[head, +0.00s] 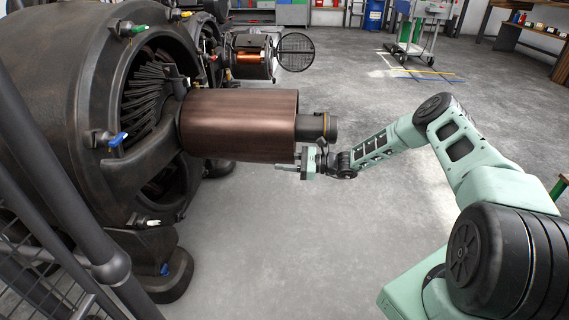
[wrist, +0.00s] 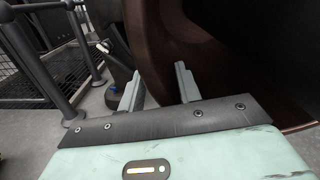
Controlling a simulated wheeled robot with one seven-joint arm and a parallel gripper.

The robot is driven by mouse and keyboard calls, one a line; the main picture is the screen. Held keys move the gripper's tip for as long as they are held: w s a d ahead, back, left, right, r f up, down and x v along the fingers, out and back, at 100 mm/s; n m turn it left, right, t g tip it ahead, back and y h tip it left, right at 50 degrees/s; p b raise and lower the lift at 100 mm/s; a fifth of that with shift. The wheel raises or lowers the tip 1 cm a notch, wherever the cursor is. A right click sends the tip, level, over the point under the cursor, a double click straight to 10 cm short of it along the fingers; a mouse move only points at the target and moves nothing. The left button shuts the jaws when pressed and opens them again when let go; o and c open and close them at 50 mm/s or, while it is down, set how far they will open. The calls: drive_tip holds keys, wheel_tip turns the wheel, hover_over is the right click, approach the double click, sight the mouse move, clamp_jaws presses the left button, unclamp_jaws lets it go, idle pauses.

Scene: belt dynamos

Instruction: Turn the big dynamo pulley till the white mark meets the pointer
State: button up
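The big dynamo pulley (head: 240,125) is a wide brown drum on the large dark dynamo (head: 55,90) at the left of the head view. A dark shaft end (head: 318,127) sticks out on its right. My gripper (head: 296,163) is at the lower right edge of the drum. In the wrist view its two grey fingers (wrist: 158,90) stand apart, with the brown drum (wrist: 150,35) close beyond them. The drum's dark hollow end is behind the right finger. I cannot tell whether a finger touches the rim. I cannot make out the white mark or the pointer.
A dark railing with mesh (head: 60,185) runs along the near left. Blue, green and white-tipped levers sit on the dynamo's frame. A smaller machine with a copper coil (head: 252,57) and round mesh guard stands behind. The floor (head: 260,260) below the drum is clear.

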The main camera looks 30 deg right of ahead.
clamp_jaws()
drive_tip(key=f+n+b, duration=0.1)
drive_tip(key=w+d+f+n+b, duration=0.1)
drive_tip(key=w+f+n+b, duration=0.1)
drive_tip(key=shift+d+f, duration=0.2)
drive_tip(key=shift+f, duration=0.15)
drive_tip(key=shift+w+d+n, duration=0.1)
drive_tip(key=shift+n, duration=0.2)
drive_tip(key=shift+r, duration=0.15)
unclamp_jaws()
drive_tip(key=p+v, duration=0.4)
drive_tip(key=v, duration=1.3)
drive_tip(key=shift+s, duration=0.25)
